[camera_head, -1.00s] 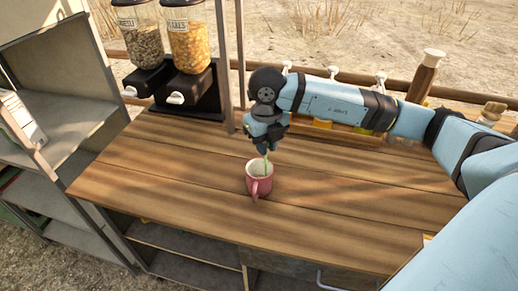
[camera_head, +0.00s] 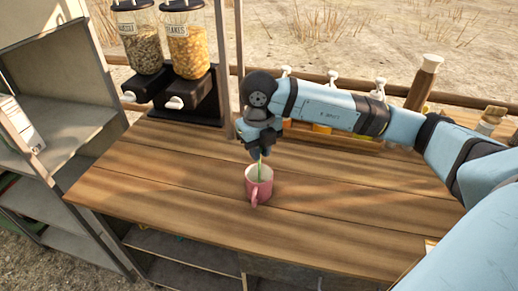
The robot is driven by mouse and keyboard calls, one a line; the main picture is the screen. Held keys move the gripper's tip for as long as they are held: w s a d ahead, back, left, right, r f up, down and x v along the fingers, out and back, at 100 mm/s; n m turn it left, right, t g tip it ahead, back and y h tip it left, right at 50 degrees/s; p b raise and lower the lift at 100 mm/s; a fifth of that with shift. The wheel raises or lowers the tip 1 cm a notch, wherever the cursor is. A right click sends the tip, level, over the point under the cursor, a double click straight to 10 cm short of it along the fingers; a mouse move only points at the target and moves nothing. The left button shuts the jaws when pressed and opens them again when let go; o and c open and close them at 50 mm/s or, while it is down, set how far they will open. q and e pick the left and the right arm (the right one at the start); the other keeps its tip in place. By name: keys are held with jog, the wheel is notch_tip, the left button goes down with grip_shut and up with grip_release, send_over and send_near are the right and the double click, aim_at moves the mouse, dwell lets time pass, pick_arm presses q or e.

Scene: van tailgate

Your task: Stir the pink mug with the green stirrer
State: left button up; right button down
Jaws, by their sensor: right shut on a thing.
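The pink mug (camera_head: 259,187) stands upright on the wooden counter (camera_head: 180,195), with its handle toward the front. The green stirrer (camera_head: 260,169) is thin and close to upright, with its lower end inside the mug. My right gripper (camera_head: 259,154) is directly above the mug, shut on the top of the stirrer. The gripper's fingers are small and partly hidden by the wrist. The stirrer's lower tip is hidden by the mug's wall. My left gripper does not show.
Two cereal dispensers (camera_head: 188,42) stand at the back left of the counter. A grey shelf unit (camera_head: 60,130) is at the left. A wooden pepper mill (camera_head: 424,82) and several bottles stand behind my right arm. The counter around the mug is clear.

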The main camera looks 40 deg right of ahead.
jog(key=shift+r+p, duration=2.5)
jog(key=shift+r, duration=1.85)
jog(key=shift+r+p, duration=1.4)
jog(key=shift+r, duration=1.1)
